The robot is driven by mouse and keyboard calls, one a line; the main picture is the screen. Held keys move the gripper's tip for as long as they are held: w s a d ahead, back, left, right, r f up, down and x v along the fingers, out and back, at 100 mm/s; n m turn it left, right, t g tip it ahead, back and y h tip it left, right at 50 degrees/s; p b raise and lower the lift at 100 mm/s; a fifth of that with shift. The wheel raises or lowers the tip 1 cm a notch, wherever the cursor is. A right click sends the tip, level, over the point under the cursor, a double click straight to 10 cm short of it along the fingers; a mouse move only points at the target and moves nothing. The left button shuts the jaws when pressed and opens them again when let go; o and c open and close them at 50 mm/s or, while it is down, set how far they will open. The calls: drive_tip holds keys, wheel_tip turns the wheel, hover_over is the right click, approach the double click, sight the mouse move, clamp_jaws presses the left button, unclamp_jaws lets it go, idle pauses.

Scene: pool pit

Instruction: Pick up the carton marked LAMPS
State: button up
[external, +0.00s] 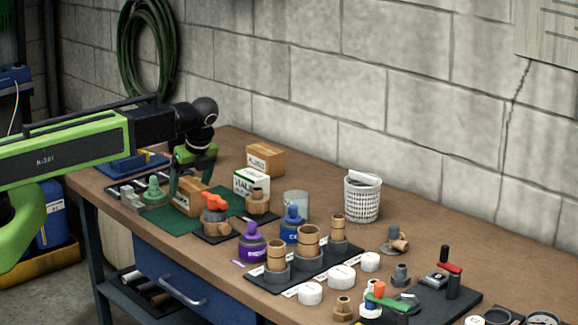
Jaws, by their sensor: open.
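A brown carton (187,199) stands on the green mat, directly below my gripper (192,178), which points down with its jaws open around or just above it. I cannot tell whether the jaws touch it, and its label is partly hidden and unreadable here. A second brown carton (265,160) stands farther back near the wall; its dark print is too small to read surely. A white and green box (251,183), apparently marked VIALS, stands between the two. I cannot make out the word LAMPS on any of them.
A green mat (170,218) lies under the near carton. A green knobbed part (153,191) stands to its left and an orange-topped fitting (214,215) close to its right. A purple bottle (252,243), a blue bottle (291,225) and a white basket (362,197) stand farther right. The block wall closes the back.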

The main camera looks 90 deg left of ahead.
drive_tip(key=b+x, duration=0.3)
drive_tip(key=x, duration=0.1)
drive_tip(key=shift+w+a+f, duration=0.1)
drive_tip(key=shift+f, duration=0.25)
drive_tip(key=shift+r, duration=0.15)
drive_tip(key=shift+f+b, duration=0.25)
drive_tip(key=shift+b, duration=0.1)
drive_tip(key=c, duration=1.7)
wheel_tip(320, 180, up, 11)
drive_tip(key=p, duration=1)
drive_tip(key=shift+f+p, duration=0.1)
drive_tip(key=shift+p, duration=0.3)
drive_tip(key=shift+c, duration=0.2)
drive_tip(key=shift+f, duration=0.1)
